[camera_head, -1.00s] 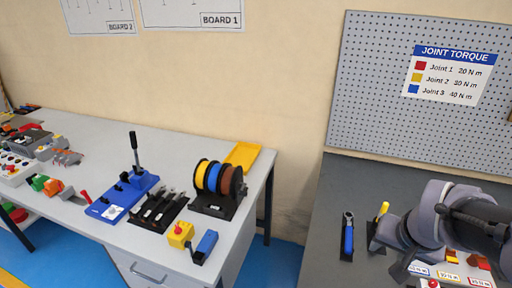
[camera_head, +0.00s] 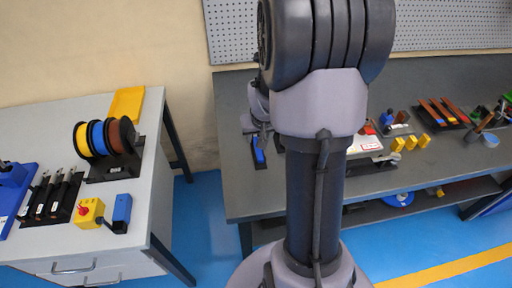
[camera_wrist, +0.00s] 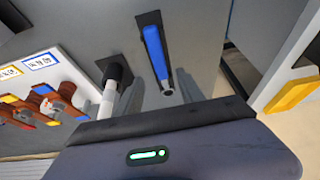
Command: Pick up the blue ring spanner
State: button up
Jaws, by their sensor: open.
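The blue ring spanner (camera_head: 258,153) lies on a dark pad near the left end of the dark workbench (camera_head: 233,185). In the wrist view, the spanner (camera_wrist: 156,52) shows its blue handle and a small dark end pointing toward my gripper. My gripper (camera_head: 262,131) is open and close to the spanner in the head view, partly hidden by my arm. Its dark body with a green light fills the bottom of the wrist view. I see nothing held, and the spanner looks apart from the gripper.
A pale cylinder with a black end (camera_wrist: 108,95) stands beside the spanner in the wrist view. A grey bench with cable spools (camera_head: 108,140) stands left, across a floor gap.

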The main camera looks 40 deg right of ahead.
jog(key=b+x, duration=0.2)
jog(key=x, duration=0.2)
jog(key=shift+w+f, duration=0.1)
jog(key=shift+f, duration=0.3)
jog(key=shift+w+f+b, duration=0.15)
jog(key=shift+f+b, duration=0.1)
jog(key=shift+b, duration=0.05)
jog(key=shift+r, duration=0.1)
jog(key=shift+f, duration=0.2)
grip_shut()
